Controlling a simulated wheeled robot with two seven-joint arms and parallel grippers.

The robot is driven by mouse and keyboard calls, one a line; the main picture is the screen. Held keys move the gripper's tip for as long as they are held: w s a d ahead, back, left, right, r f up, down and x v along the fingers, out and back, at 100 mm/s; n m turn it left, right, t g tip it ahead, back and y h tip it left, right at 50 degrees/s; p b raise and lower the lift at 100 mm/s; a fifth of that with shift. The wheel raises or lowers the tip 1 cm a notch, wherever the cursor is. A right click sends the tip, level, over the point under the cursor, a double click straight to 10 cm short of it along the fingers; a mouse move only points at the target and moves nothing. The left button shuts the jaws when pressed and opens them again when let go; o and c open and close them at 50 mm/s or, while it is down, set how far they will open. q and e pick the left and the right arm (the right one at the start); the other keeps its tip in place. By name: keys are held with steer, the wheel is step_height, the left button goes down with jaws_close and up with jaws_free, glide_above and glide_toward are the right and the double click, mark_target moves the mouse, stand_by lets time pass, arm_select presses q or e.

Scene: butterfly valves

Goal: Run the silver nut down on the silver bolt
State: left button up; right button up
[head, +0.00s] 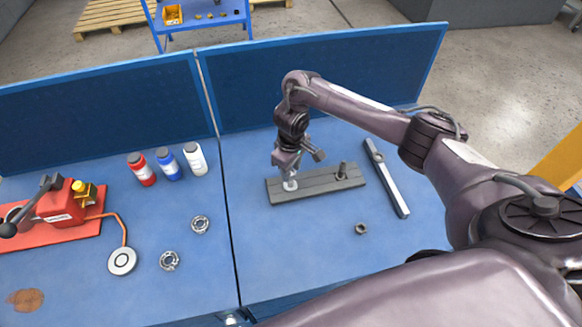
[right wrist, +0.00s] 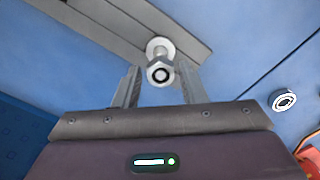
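The silver bolt stands upright at the left end of a dark grey bar (head: 318,186), with a round silver flange (head: 290,185) at its foot. In the right wrist view the silver nut (right wrist: 160,72) sits around the bolt's end, apart from the flange (right wrist: 160,46). How far it is threaded I cannot tell. My right gripper (head: 291,172) points down over the bolt. Its two fingers (right wrist: 160,86) stand on either side of the nut, with a visible gap on each side, so it is open. In the head view the gripper hides the nut. My left gripper is out of view.
A dark bolt (head: 343,170) stands at the bar's right end; a dark nut (head: 361,229) lies in front. A long grey tool (head: 386,178) lies to the right. Several bottles, two metal rings and a red device (head: 55,212) are left. Blue panels (head: 325,80) close the back.

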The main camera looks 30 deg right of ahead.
stand_by(0.4)
steer(key=n, duration=0.2)
steer(key=shift+n, duration=0.4)
steer(key=n+b, duration=0.1)
steer(key=n, duration=0.3)
steer(key=shift+w+f+n, duration=0.1)
steer(key=shift+n, duration=0.3)
steer(key=n+b, duration=0.1)
steer(key=n, duration=0.5)
steer(key=shift+w, duration=0.1)
steer(key=n+b, duration=0.1)
steer(key=n, duration=0.4)
steer(key=n+b, duration=0.1)
steer(key=n, duration=0.2)
steer(key=shift+w+n, duration=0.1)
steer(key=shift+n, duration=1.2)
steer(key=shift+c, duration=0.5)
